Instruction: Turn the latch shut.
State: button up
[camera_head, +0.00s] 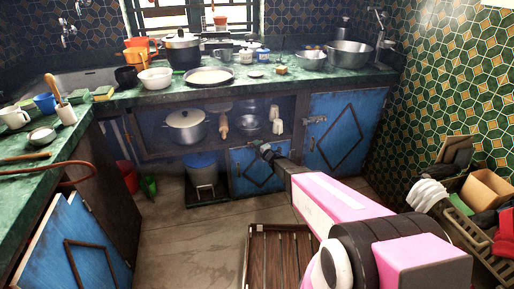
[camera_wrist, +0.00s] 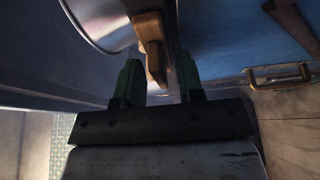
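My gripper (camera_wrist: 160,75) shows in the wrist view with its two dark green fingers apart. A brass-coloured latch piece (camera_wrist: 152,45) stands just beyond and partly between the fingertips, nearer the left one. A gap shows beside it, and I cannot tell whether a finger touches it. A shiny rounded metal surface (camera_wrist: 98,22) lies to its upper left. In the head view my gripper (camera_head: 264,150) is at the upper part of the small blue cabinet door (camera_head: 246,172) under the counter. The latch there is hidden by the gripper.
A taller blue door (camera_head: 345,130) stands to the right. A brass handle (camera_wrist: 278,78) sits at right in the wrist view. A slatted rack (camera_head: 278,260) lies on the floor in front.

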jog(key=shift+c, duration=0.3)
grip_shut()
jog(key=shift+m, duration=0.3)
jog(key=m+t, duration=0.1)
jog(key=m, duration=0.3)
jog(key=shift+f+t+y, duration=0.15)
jog(key=shift+t+y, duration=0.15)
jog(key=shift+t, duration=0.1)
jog(key=shift+s+a+f+m+t+h, duration=0.1)
jog(key=shift+m+t+h, duration=0.85)
jog(key=shift+m, duration=2)
jog(key=shift+w+r+m+t+h, duration=0.1)
jog(key=shift+m+t+h, duration=0.9)
jog(key=shift+m, duration=2)
jog(key=shift+s+a+f+m+t+h, duration=0.1)
jog(key=shift+m+t+h, duration=0.85)
jog(key=shift+m, duration=2.3)
